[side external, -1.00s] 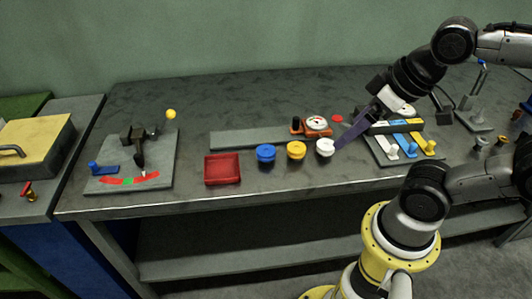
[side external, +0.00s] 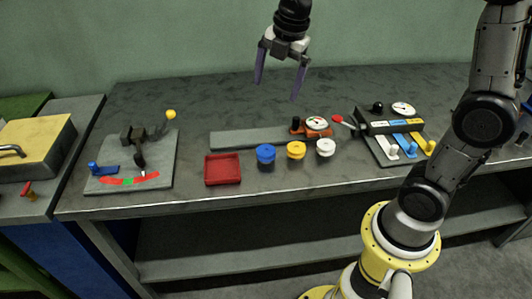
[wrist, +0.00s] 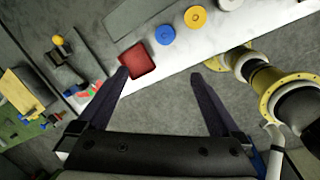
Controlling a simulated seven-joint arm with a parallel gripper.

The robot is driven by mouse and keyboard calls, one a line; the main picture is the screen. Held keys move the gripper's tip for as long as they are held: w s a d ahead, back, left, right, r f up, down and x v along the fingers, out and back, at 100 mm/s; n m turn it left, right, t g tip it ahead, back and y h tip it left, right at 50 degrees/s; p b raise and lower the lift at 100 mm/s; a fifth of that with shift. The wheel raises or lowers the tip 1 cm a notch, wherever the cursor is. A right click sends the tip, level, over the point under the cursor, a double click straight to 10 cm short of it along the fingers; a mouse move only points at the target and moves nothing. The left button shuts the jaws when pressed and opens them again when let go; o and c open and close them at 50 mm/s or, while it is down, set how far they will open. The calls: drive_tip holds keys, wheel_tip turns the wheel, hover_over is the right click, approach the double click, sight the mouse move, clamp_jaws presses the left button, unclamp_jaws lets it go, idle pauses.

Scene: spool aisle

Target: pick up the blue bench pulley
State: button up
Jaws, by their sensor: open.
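The blue bench pulley (side external: 266,154) stands on the grey bench, left of a yellow pulley (side external: 296,150) and a white pulley (side external: 326,147). In the wrist view the blue pulley (wrist: 165,35) lies beyond the fingertips, between the red tray and the yellow pulley (wrist: 195,17). My gripper (side external: 279,91) is open and empty, with its purple fingers pointing down. It is raised above the back part of the bench, apart from the pulleys. In the wrist view my gripper (wrist: 160,74) shows its two fingers wide apart.
A red tray (side external: 223,169) sits just left of the blue pulley. A lever stand (side external: 150,165) is at left, a lever panel (side external: 390,140) at right. The bench's front edge is close.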

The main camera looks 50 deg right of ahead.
drive_tip(key=g, duration=0.2)
hover_over(266, 151)
wheel_tip(266, 151, down, 8)
drive_tip(key=r, duration=0.1)
drive_tip(key=f, duration=0.7)
drive_tip(key=d+f, duration=0.1)
drive_tip(key=f, duration=0.2)
drive_tip(key=shift+w+f, duration=0.15)
drive_tip(key=shift+f, duration=0.15)
drive_tip(key=shift+a+f, duration=0.25)
drive_tip(key=shift+f, duration=1.25)
drive_tip(key=shift+a+f, duration=0.2)
drive_tip(key=shift+f, duration=1.25)
drive_tip(key=c, duration=1.4)
drive_tip(key=shift+r, duration=0.1)
